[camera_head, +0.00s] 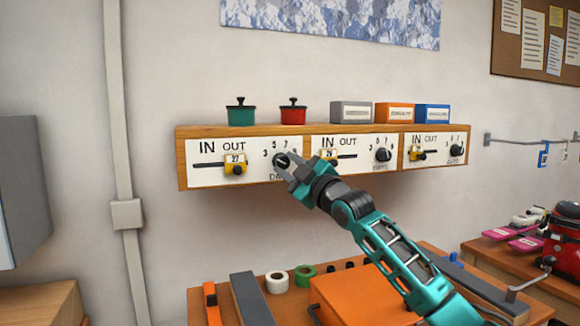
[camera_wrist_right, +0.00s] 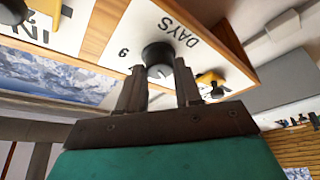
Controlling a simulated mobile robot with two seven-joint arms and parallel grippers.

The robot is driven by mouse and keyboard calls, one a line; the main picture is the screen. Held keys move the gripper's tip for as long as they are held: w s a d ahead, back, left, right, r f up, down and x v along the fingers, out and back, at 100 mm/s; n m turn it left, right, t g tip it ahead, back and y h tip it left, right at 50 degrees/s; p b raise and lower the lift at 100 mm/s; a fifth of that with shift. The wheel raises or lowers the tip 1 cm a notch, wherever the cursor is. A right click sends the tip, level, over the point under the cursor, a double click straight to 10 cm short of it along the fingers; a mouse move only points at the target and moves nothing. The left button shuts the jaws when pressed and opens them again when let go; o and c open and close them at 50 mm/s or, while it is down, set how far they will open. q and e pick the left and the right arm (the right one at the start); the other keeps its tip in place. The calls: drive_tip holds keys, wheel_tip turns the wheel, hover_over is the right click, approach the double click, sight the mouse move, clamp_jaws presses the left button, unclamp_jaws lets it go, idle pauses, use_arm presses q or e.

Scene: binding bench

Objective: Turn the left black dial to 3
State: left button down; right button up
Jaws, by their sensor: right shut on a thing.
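The left black dial (camera_head: 281,160) sits on the left white panel of the wall shelf, with the numbers 3, 5 and 7 readable around it. My right gripper (camera_head: 287,166) reaches up to it from the lower right, its fingers shut on the dial. In the right wrist view the dial (camera_wrist_right: 158,56) shows between the tips of the right gripper (camera_wrist_right: 160,76), beside the word DAYS. The fingers cover part of the dial and its label, and I cannot tell which number it points to. My left gripper is not in view.
A middle dial (camera_head: 383,154) and a right dial (camera_head: 456,150) follow. Pots and boxes stand on the shelf (camera_head: 182,165). An orange box (camera_head: 360,300) lies below.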

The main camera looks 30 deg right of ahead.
drive_tip(key=o, duration=1)
drive_tip(key=shift+o, duration=0.2)
drive_tip(key=shift+s+f, duration=0.2)
drive_tip(key=shift+s, duration=0.25)
drive_tip(key=b+v, duration=0.3)
drive_tip(key=v, duration=0.8)
drive_tip(key=shift+s, duration=0.45)
